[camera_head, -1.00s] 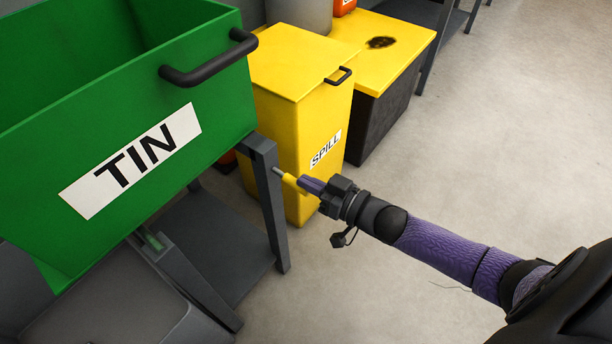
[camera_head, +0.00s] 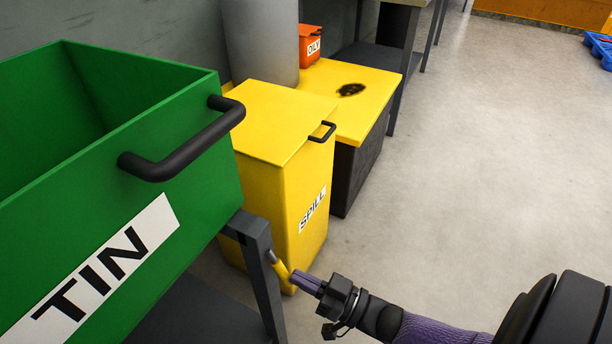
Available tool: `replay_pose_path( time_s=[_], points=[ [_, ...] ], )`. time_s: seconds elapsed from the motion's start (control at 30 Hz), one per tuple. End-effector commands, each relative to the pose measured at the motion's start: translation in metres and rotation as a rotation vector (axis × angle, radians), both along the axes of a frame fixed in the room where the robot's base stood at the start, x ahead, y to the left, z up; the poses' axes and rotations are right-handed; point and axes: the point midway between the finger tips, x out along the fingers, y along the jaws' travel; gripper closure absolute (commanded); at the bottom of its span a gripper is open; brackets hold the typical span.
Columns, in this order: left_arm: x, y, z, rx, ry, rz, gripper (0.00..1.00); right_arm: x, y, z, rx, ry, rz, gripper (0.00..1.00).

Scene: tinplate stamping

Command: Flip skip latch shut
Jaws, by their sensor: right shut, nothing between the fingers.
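The green skip (camera_head: 200,195) marked TIN fills the left, with a black bar handle on its upper edge. It rests on a dark grey frame. A small latch lever with a yellow grip (camera_head: 281,270) sticks out from the frame's post, slanting down to the right. My right gripper (camera_head: 294,279) is shut and empty, its purple fingertips at the lower part of the yellow grip. They overlap it in the picture; I cannot tell whether they touch. My left gripper is out of view.
A yellow SPILL bin (camera_head: 268,110) stands just behind the lever. Beyond it are a dark box with a stained yellow top (camera_head: 365,110), a grey drum (camera_head: 262,40) and an orange OILY container (camera_head: 310,45). The floor (camera_head: 470,150) at right is open.

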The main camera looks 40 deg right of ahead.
Motion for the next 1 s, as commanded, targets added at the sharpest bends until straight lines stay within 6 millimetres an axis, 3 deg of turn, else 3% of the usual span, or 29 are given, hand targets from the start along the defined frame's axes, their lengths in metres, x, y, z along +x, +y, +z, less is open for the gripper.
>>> replay_pose_path(
  time_s=[0.3, 1.0],
  points=[
    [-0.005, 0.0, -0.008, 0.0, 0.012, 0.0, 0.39, 0.009, 0.004, -0.015, 0.0, 0.001, 0.0, 1.0],
    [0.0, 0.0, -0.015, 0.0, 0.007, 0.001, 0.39, 0.015, 0.008, -0.022, -0.001, 0.003, 0.003, 1.0]
  ],
)
